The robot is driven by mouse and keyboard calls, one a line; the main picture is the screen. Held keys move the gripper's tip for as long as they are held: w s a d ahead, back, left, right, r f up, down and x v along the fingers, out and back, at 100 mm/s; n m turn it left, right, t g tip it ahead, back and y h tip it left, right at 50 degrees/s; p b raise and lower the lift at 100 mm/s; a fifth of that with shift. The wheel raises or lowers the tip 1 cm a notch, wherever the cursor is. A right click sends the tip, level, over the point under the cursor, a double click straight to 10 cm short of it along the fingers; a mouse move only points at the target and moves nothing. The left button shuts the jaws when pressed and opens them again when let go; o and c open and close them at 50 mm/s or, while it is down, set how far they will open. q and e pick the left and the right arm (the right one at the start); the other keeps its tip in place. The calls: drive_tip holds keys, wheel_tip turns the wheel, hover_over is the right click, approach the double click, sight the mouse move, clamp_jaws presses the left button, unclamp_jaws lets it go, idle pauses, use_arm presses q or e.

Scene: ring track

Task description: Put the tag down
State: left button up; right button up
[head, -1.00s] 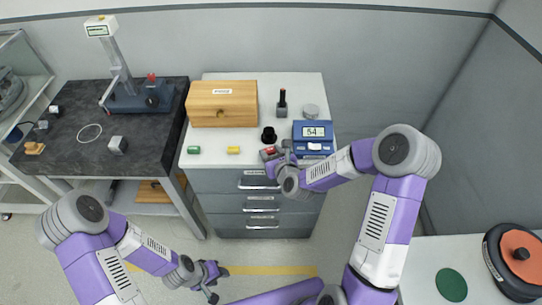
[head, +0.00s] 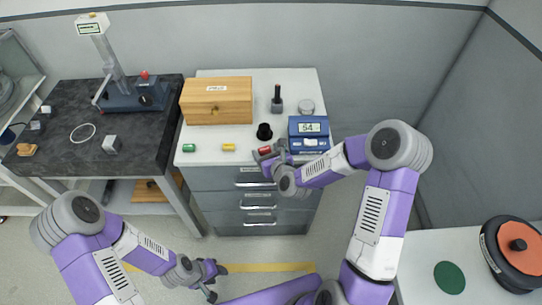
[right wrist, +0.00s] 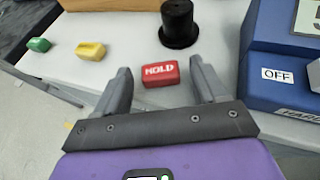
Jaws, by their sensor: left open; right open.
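A small red tag (right wrist: 160,74) with white lettering, apparently HOLD, lies on the white cabinet top (right wrist: 105,68). In the head view the red tag (head: 265,150) is near the front edge of that top, left of the blue meter. My right gripper (head: 274,157) is over that edge; in the right wrist view its jaws (right wrist: 162,76) are open, one on each side of the tag, with visible gaps. The tag looks flat on the surface. My left gripper (head: 216,282) is open and empty, low over the floor, far from the cabinet.
A blue meter (head: 297,146) stands close right of the tag, and a black knob-like piece (head: 264,132) behind it. Yellow (head: 228,147) and green (head: 189,148) tags lie to the left. A wooden box (head: 217,106) is at the back. Bare white top separates the tags.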

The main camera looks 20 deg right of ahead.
drive_tip(key=p+v, duration=1.2)
drive_tip(key=p, duration=0.3)
drive_tip(key=s+a+f+n+g+y, duration=0.1)
drive_tip(key=s+a+f+n+g, duration=0.1)
drive_tip(key=n, duration=0.8)
drive_tip(key=s+a+f+n+g+y, duration=0.1)
drive_tip(key=s+a+f+n+g, duration=0.2)
drive_tip(key=s+n+g, duration=0.3)
drive_tip(key=s+a+f+n+g, duration=0.3)
drive_tip(key=s+n, duration=0.6)
drive_tip(key=n, duration=0.7)
drive_tip(key=shift+f+g+y, duration=0.4)
drive_tip(key=shift+f+g, duration=0.55)
drive_tip(key=shift+g, duration=0.05)
